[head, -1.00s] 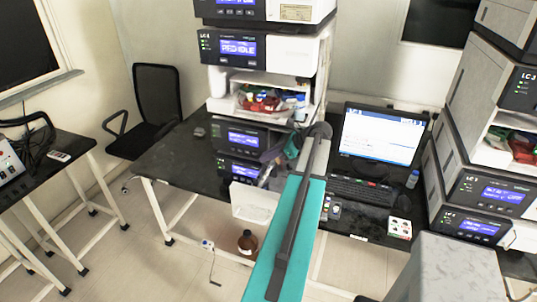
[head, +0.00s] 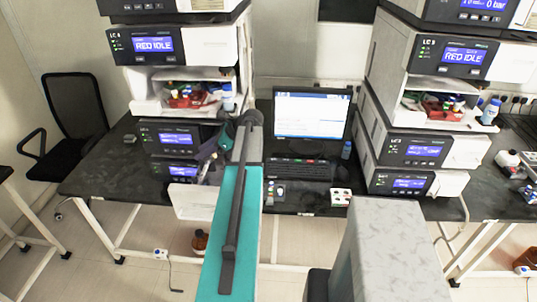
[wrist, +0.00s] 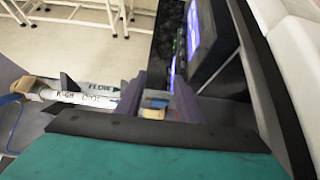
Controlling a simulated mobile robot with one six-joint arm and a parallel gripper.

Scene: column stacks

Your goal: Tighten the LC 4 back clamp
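My gripper (head: 208,146) is partly hidden behind my teal arm, at the right side of the left instrument stack (head: 185,50). In the wrist view its two purple fingers (wrist: 158,98) stand apart, with a small blue and brown part showing beyond the gap. A white column (wrist: 85,97) with printed lettering and "FLOW" lies on a grey surface left of the fingers. A dark upright piece (wrist: 68,82) stands beside it. I cannot tell which part is the back clamp.
Another instrument stack (head: 420,110) stands farther right. A small white box with coloured spots (head: 340,197) lies at the bench's front edge. A brown bottle (head: 199,240) is on the floor and a chair (head: 70,115) stands at left.

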